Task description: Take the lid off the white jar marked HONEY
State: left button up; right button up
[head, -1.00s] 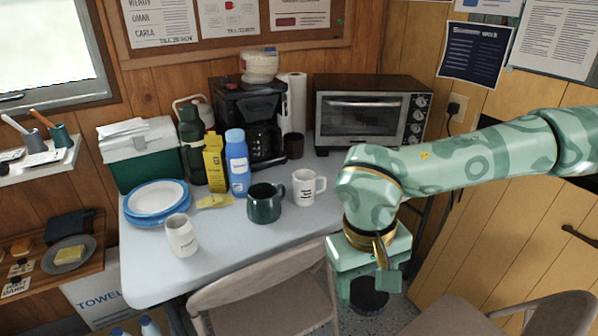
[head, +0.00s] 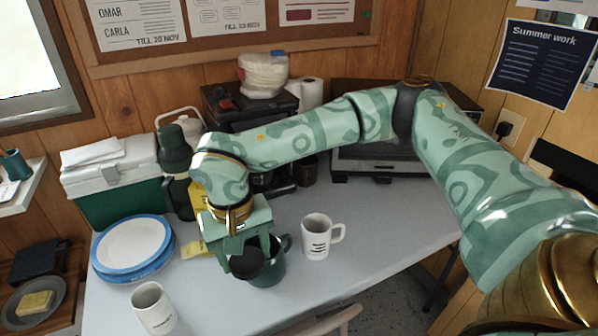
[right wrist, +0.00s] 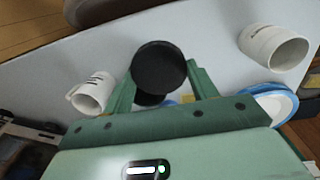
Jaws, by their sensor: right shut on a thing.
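My right gripper (head: 250,262) is shut on a round black disc, like a lid (head: 246,265), held over the table just in front of the dark green mug (head: 272,274). In the right wrist view the lid (right wrist: 158,66) sits between the two fingers. A white cylinder (head: 154,310) with small dark lettering stands upright at the table's front left. It looks open at the top and shows no handle; its lettering is too small to read, so I cannot tell if it says HONEY. It also shows in the right wrist view (right wrist: 268,48). My left gripper is out of view.
A white mug (head: 317,240) with a handle stands right of the gripper. Blue-rimmed plates (head: 130,243) lie at the left. A green and white cooler (head: 112,195), a coffee maker and an oven stand behind. The table's right side (head: 400,225) is clear.

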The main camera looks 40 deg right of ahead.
jog(key=w+d+r+m+p, duration=0.1)
jog(key=w+d+m, duration=0.6)
jog(key=m, duration=1.6)
send_over(280, 222)
jog(key=s+a, duration=0.1)
jog(key=s, duration=0.3)
notch_tip(280, 222, down, 13)
jog(key=b, duration=0.5)
jog(key=shift+w+a+r, duration=0.1)
jog(key=shift+r, duration=0.05)
jog(key=shift+w+b, duration=0.15)
jog(key=shift+b, duration=0.15)
jog(key=w+b, duration=0.1)
jog(key=w+f+b, duration=0.1)
jog(key=w+d+b, duration=0.1)
jog(key=shift+w+d+f, duration=0.1)
jog(key=shift+w+f, duration=0.1)
jog(key=shift+w, duration=0.1)
jog(key=shift+f, duration=0.2)
jog(key=shift+s+r, duration=0.1)
jog(key=shift+r, duration=0.2)
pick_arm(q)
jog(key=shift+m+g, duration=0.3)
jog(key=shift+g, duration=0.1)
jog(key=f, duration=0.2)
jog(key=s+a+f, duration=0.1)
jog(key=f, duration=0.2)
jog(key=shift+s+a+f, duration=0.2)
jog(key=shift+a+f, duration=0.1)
